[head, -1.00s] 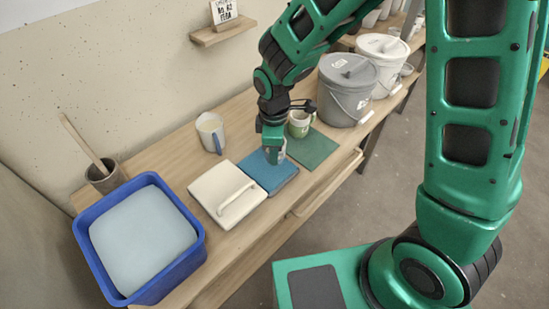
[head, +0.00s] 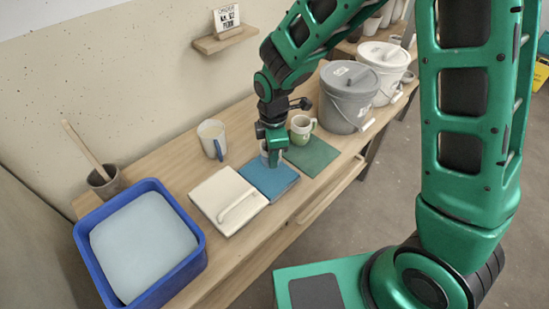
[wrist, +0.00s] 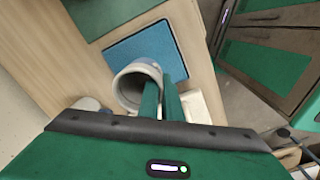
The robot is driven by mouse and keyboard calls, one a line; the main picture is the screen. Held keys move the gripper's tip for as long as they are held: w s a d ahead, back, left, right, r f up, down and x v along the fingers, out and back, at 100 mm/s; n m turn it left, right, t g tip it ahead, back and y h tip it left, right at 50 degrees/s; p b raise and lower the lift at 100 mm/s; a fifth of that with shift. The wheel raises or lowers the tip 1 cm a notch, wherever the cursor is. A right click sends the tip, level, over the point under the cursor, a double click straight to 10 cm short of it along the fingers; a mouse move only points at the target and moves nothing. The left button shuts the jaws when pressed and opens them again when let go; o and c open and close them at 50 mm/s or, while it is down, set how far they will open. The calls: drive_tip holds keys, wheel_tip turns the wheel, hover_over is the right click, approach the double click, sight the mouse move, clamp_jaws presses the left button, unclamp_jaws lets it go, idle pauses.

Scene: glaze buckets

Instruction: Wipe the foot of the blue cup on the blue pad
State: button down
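The blue pad (head: 272,182) lies flat on the bench between the cream block with a handle and the green mat. It also shows in the wrist view (wrist: 158,50). My gripper (head: 275,158) is over the pad's far edge. In the wrist view its two fingers (wrist: 162,100) are close together at the side of a pale grey-blue cup (wrist: 126,92), shut on it. The cup's open rim faces the wrist camera. In the head view the cup (head: 264,153) is mostly hidden by the gripper. Its foot is hidden, so I cannot tell whether it touches the pad.
A jug with a blue handle (head: 211,138) stands behind the cream block (head: 215,190). A green-and-white mug (head: 301,129) stands behind the green mat (head: 313,156). Lidded buckets (head: 346,98) stand to the right. A blue tub (head: 196,262) is at the left.

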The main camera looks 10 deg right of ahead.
drive_tip(key=shift+w+a+f+n, duration=0.15)
drive_tip(key=shift+w+n, duration=0.1)
drive_tip(key=shift+n, duration=0.3)
drive_tip(key=shift+w+f+n, duration=0.15)
drive_tip(key=shift+w+n, duration=0.1)
drive_tip(key=shift+n, duration=0.3)
drive_tip(key=shift+f, duration=2.35)
drive_tip(key=shift+f, duration=0.55)
drive_tip(key=shift+w+a, duration=0.1)
drive_tip(key=shift+w, duration=0.05)
drive_tip(key=shift+w+a, duration=0.5)
drive_tip(key=shift+w, duration=0.15)
drive_tip(key=shift+w+a, duration=0.45)
drive_tip(key=shift+w, duration=0.2)
drive_tip(key=shift+s+d, duration=0.7)
drive_tip(key=shift+s, duration=0.25)
drive_tip(key=shift+s+d, duration=0.65)
drive_tip(key=shift+s, duration=0.3)
drive_tip(key=shift+s+d, duration=0.7)
drive_tip(key=shift+s, duration=0.25)
drive_tip(key=shift+w+a, duration=0.7)
drive_tip(key=shift+w, duration=0.25)
drive_tip(key=shift+w+a, duration=0.65)
drive_tip(key=shift+w, duration=0.3)
drive_tip(key=shift+w+a, duration=0.7)
drive_tip(key=shift+w, duration=0.25)
